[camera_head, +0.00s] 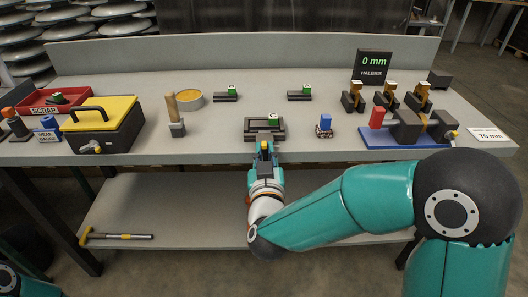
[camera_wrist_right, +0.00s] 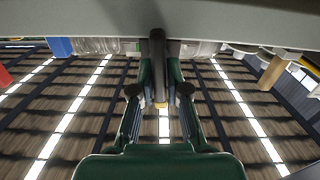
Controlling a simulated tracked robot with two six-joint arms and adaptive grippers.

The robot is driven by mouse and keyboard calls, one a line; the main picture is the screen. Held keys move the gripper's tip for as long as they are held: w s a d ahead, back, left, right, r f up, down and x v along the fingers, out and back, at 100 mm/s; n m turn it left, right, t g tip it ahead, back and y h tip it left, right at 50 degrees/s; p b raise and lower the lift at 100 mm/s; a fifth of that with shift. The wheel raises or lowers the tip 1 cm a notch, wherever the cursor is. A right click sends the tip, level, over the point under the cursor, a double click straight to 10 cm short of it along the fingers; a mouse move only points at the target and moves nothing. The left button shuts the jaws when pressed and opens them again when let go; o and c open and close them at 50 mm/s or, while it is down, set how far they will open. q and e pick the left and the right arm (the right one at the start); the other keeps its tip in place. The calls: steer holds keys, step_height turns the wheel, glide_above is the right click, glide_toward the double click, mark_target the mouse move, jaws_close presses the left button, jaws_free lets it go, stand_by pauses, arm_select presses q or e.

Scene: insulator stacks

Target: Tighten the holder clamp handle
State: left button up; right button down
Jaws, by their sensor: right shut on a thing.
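A dark grey holder (camera_head: 250,126) stands near the front edge of the bench, with a small green and white piece (camera_head: 273,120) on it. My right gripper (camera_head: 265,148) is at the bench's front edge, just in front of the holder. In the right wrist view my right gripper (camera_wrist_right: 159,78) is shut on a dark bar-shaped handle (camera_wrist_right: 158,50), one finger on each side. In the head view the gripper hides this handle, so its angle to the holder cannot be told. My left gripper is out of view.
A yellow-lidded box (camera_head: 103,118), a brush-like tool (camera_head: 175,117) and a red scrap tray (camera_head: 35,104) are at left. A small blue-topped item (camera_head: 325,125) and a blue-based fixture (camera_head: 390,140) are at right. A hammer (camera_head: 118,236) lies on the lower shelf.

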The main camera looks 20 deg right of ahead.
steer(key=shift+f+m+b, duration=0.2)
steer(key=shift+m+b, duration=0.7)
steer(key=shift+b, duration=0.35)
steer(key=m+b, duration=1.1)
steer(key=d+f+m+b, duration=0.1)
steer(key=m+b, duration=0.4)
steer(key=m, duration=0.1)
steer(key=shift+s+d+f, duration=0.1)
steer(key=shift+s, duration=0.1)
steer(key=c, duration=1.2)
jaws_free()
steer(key=shift+r, duration=0.2)
